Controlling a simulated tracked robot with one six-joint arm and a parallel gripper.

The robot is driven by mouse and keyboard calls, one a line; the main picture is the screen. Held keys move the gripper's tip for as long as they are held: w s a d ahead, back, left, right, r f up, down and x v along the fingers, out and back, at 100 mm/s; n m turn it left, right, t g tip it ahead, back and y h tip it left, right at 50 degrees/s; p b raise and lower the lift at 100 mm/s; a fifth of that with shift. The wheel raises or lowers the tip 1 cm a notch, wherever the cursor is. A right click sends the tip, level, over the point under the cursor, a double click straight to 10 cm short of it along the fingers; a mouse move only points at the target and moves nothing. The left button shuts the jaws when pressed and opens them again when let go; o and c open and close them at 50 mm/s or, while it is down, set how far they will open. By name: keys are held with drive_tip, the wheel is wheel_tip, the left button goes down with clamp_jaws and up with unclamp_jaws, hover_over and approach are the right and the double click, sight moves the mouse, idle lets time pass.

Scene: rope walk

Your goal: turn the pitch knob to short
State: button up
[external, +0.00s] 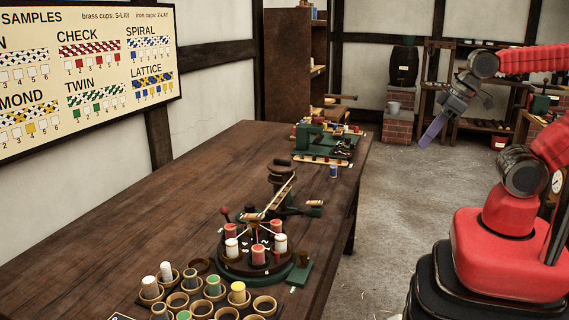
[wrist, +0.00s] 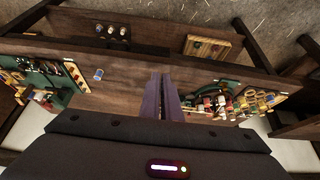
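My gripper (external: 434,131) hangs in the air right of the bench, apart from everything on it. Its two long purple fingers (wrist: 165,98) lie side by side in the wrist view, nearly touching, with nothing visible between them. A green machine (external: 322,140) stands at the bench's far end and shows at left in the wrist view (wrist: 40,84). A round green braiding machine (external: 255,268) with red and white bobbins stands nearer and shows right of my fingers (wrist: 208,100). The pitch knob and its setting are too small to make out on either machine.
The dark wooden bench (external: 180,205) is largely bare at left. A small blue-and-white spool (external: 333,171) stands near its right edge. Several cups with bobbins (external: 200,290) fill the near end. A samples board (external: 90,75) hangs on the wall. The floor (external: 385,220) right of the bench is clear.

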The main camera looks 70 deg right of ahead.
drive_tip(key=shift+o, duration=1.4)
drive_tip(key=shift+a+f, duration=0.15)
drive_tip(key=shift+f, duration=0.2)
drive_tip(key=o, duration=0.3)
drive_tip(key=shift+w+a+f+g, duration=0.15)
drive_tip(key=shift+w+f+g, duration=0.1)
drive_tip(key=shift+f, duration=0.2)
drive_tip(key=shift+w+a+f+g, duration=0.15)
drive_tip(key=shift+f+g, duration=0.1)
drive_tip(key=shift+f, duration=0.2)
drive_tip(key=o, duration=0.5)
drive_tip(key=w, duration=0.2)
drive_tip(key=w+a+f+g, duration=0.1)
drive_tip(key=shift+n, duration=0.3)
drive_tip(key=shift+c, duration=0.2)
drive_tip(key=w+a+f, duration=0.3)
drive_tip(key=w, duration=0.9)
drive_tip(key=w+a+f, duration=0.3)
drive_tip(key=w+a, duration=0.1)
drive_tip(key=w, duration=0.8)
drive_tip(key=w+a+f, duration=0.4)
drive_tip(key=w, duration=0.9)
drive_tip(key=shift+t, duration=0.5)
drive_tip(key=w+r, duration=0.4)
drive_tip(key=shift+a, duration=0.3)
